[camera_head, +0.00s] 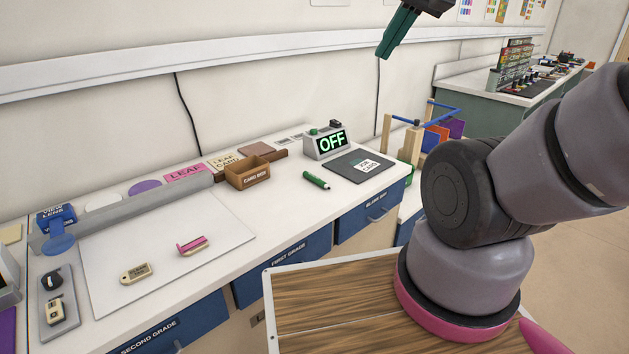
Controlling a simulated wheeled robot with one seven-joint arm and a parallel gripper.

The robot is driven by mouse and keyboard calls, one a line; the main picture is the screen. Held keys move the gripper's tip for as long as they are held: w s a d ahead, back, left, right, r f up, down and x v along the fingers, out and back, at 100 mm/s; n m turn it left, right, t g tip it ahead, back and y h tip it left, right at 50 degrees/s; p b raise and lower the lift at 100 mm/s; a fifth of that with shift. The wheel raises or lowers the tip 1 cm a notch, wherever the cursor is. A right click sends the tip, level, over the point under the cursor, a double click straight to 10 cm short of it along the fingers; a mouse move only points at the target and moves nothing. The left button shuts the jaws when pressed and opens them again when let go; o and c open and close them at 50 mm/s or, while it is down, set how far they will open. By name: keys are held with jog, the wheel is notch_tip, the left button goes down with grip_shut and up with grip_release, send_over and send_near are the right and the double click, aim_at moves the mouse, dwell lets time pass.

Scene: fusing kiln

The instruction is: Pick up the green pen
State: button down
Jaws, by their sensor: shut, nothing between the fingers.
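The green pen (316,180) lies on the white bench top, between the card box and the dark job card folder. It is short and thick, dark green with a pale band near one end. My gripper (384,51) hangs at the top of the view, with dark green fingers pointing down and left. It is shut and empty, high above the bench and well apart from the pen. The top of its wrist is cut off by the picture edge.
The brown card box (247,177) is left of the pen. A display box reading OFF (326,143) stands behind it, and the job card folder (358,166) lies to the right. A pink-handled tool (193,246) and a tag (136,273) lie on the pale board.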

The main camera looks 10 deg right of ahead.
jog(key=c, duration=1)
grip_release()
jog(key=shift+a, duration=0.1)
jog(key=o, duration=0.4)
jog(key=shift+w+a+f+g+y, duration=0.3)
jog(key=shift+w+a+f+g, duration=0.05)
jog(key=shift+g, duration=0.05)
jog(key=w+a+f+m+g+y, duration=0.3)
jog(key=w+a+f+m+y, duration=0.15)
jog(key=w+a+m, duration=0.2)
jog(key=m+t+h, duration=0.3)
jog(key=m+t, duration=0.1)
jog(key=m, duration=1.6)
send_over(310, 174)
jog(key=s+d, duration=0.4)
jog(key=s, duration=0.3)
jog(key=shift+n, duration=0.25)
jog(key=f, duration=3)
jog(key=shift+d+f, duration=0.2)
jog(key=shift+f, duration=0.05)
jog(key=shift+t, duration=0.3)
jog(key=x, duration=0.5)
jog(key=shift+w+f, duration=0.15)
jog(key=shift+f, duration=0.1)
jog(key=shift+s+a+x, duration=0.1)
jog(key=shift+a+x, duration=0.05)
jog(key=shift+x, duration=1.2)
jog(key=shift+s+a+x, duration=0.1)
jog(key=shift+a+x, duration=0.1)
jog(key=shift+x, duration=1.15)
